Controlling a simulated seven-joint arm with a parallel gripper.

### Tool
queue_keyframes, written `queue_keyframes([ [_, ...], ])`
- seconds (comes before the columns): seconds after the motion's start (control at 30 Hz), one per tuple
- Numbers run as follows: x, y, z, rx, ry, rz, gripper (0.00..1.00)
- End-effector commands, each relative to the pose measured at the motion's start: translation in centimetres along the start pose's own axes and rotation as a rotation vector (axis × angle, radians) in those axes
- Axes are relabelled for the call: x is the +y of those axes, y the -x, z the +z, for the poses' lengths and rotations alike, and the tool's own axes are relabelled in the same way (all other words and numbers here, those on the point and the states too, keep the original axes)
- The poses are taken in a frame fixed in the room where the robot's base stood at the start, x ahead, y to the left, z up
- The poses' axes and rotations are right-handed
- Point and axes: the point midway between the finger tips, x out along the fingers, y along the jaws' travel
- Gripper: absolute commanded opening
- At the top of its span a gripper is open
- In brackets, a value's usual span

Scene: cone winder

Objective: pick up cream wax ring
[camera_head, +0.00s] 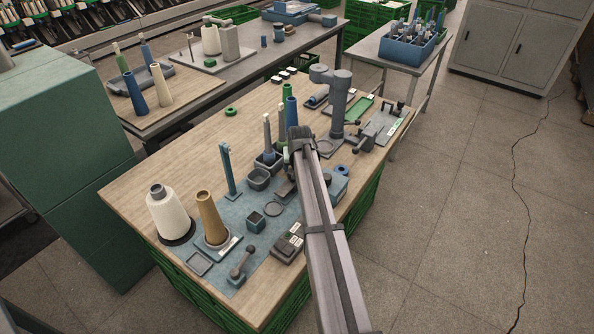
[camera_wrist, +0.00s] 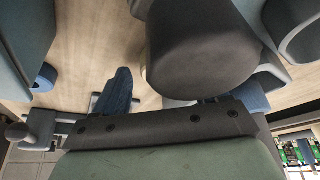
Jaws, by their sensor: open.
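I cannot make out a cream wax ring in either view; my arm covers part of the worktable. A green ring (camera_head: 231,112) lies flat on the wood, and a blue ring (camera_head: 342,169) sits right of my arm. My gripper (camera_head: 301,138) is at the far end of my arm, above the middle of the table beside the upright cones; it is open, with nothing seen held. In the wrist view, a large dark rounded part (camera_wrist: 200,55) and a green-grey part (camera_wrist: 170,158) fill much of the picture, and I cannot tell what they are.
The wooden worktable (camera_head: 130,188) holds a cream yarn cone (camera_head: 168,215), a tan cone (camera_head: 211,218), a blue post (camera_head: 228,170) and small trays on a blue mat. A grey column (camera_head: 340,105) stands right of my gripper. Bare wood lies around the green ring.

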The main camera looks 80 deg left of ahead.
Motion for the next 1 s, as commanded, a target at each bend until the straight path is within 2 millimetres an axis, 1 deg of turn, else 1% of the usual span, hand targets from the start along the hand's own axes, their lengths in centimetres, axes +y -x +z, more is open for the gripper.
queue_keyframes([
  [0.2, 0.01, -0.1, 0.0, 0.001, 0.0, 0.0, 0.73],
  [0.23, 0.01, -0.1, 0.0, 0.001, 0.0, 0.0, 0.71],
  [0.83, 0.01, -0.07, -0.01, 0.001, 0.0, 0.0, 0.14],
  [1.0, 0.01, -0.06, -0.02, 0.001, 0.0, 0.0, 0.13],
])
